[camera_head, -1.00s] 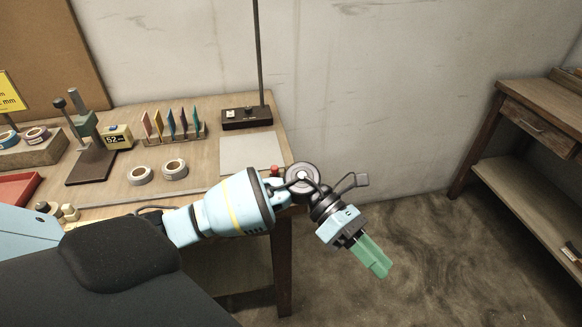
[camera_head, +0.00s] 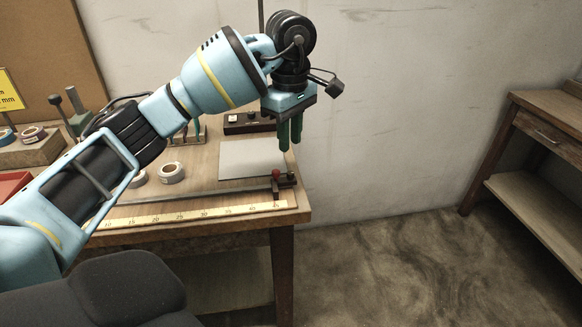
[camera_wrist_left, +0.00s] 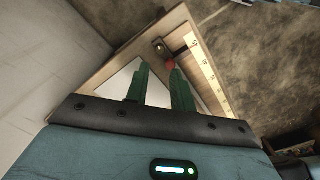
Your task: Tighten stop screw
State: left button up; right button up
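The stop screw's red knob (camera_head: 276,174) sits on a small dark stop (camera_head: 285,184) at the right end of the rail along the table's front. In the left wrist view the red knob (camera_wrist_left: 171,64) shows just beyond the fingertips, beside the right finger. My left gripper (camera_head: 290,147) points down above the table's right end, higher than the knob and apart from it. Its green fingers are parted and empty, with a gap also plain in the left wrist view (camera_wrist_left: 159,70). My right gripper is not in view.
A ruler strip (camera_head: 180,215) runs along the front of the table. A grey sheet (camera_head: 250,160) lies behind the rail. A tape roll (camera_head: 171,173) and a dark box (camera_head: 246,122) stand further left and back. A second table (camera_head: 540,195) is far right.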

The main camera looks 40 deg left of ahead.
aim_at(290, 173)
pick_arm(q)
jog(key=shift+f+b, duration=0.55)
jog(key=shift+f, duration=3.4)
grip_shut()
